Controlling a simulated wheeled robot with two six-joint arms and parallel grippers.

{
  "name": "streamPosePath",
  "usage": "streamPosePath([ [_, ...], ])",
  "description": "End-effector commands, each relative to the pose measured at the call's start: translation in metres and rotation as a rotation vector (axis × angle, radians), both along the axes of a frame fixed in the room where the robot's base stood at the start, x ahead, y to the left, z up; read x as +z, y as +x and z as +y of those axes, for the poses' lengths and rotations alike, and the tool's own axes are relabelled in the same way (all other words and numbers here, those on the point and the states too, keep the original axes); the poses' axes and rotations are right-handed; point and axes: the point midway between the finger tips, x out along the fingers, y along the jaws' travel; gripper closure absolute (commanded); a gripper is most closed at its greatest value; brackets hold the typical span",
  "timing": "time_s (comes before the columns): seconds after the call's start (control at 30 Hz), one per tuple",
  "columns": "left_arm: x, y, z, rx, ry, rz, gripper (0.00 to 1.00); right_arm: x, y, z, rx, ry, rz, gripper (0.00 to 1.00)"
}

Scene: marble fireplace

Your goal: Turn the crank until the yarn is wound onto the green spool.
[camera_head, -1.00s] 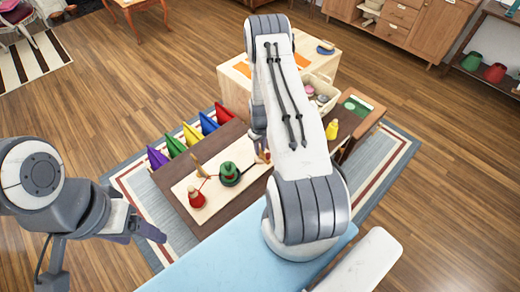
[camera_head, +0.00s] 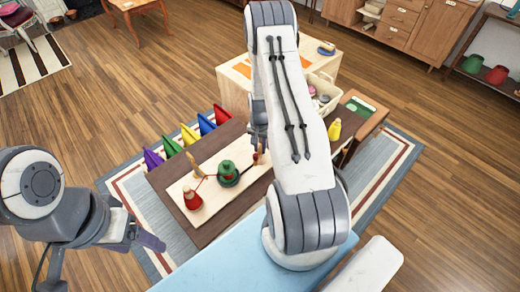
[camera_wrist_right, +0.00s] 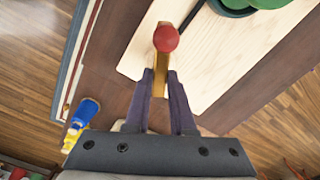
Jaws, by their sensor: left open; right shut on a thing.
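The green spool (camera_head: 228,170) stands on a pale wooden board (camera_head: 212,201), and its green edge shows in the right wrist view (camera_wrist_right: 272,4). A red yarn cone (camera_head: 192,200) stands at the board's near left, with a red strand running towards the spool past a wooden post (camera_head: 196,172). Red shows around the spool's lower part; how much yarn is there cannot be told. My right gripper (camera_wrist_right: 161,80) is shut on the crank handle, whose red knob (camera_wrist_right: 166,38) sticks out past the fingers. A dark crank arm (camera_wrist_right: 192,15) runs towards the spool. My left gripper (camera_head: 150,241) is open and empty, left of the board.
The board lies on a dark brown table (camera_head: 162,178). Purple, green, yellow, blue and red pennant-like pieces (camera_head: 172,146) line its far left edge. A yellow bottle (camera_head: 334,130) and a basket (camera_head: 326,90) stand at the right. My right arm covers part of the table.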

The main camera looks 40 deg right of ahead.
Motion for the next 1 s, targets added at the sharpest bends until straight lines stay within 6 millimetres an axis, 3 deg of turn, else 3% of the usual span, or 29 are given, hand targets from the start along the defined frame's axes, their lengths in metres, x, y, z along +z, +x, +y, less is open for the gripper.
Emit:
streamPosePath([
  [1.0, -0.033, 0.0, 0.0, -0.001, 0.0, 0.0, 0.3, 0.0, 0.0, 0.0, -0.922, 0.0, 0.0, 1.0],
])
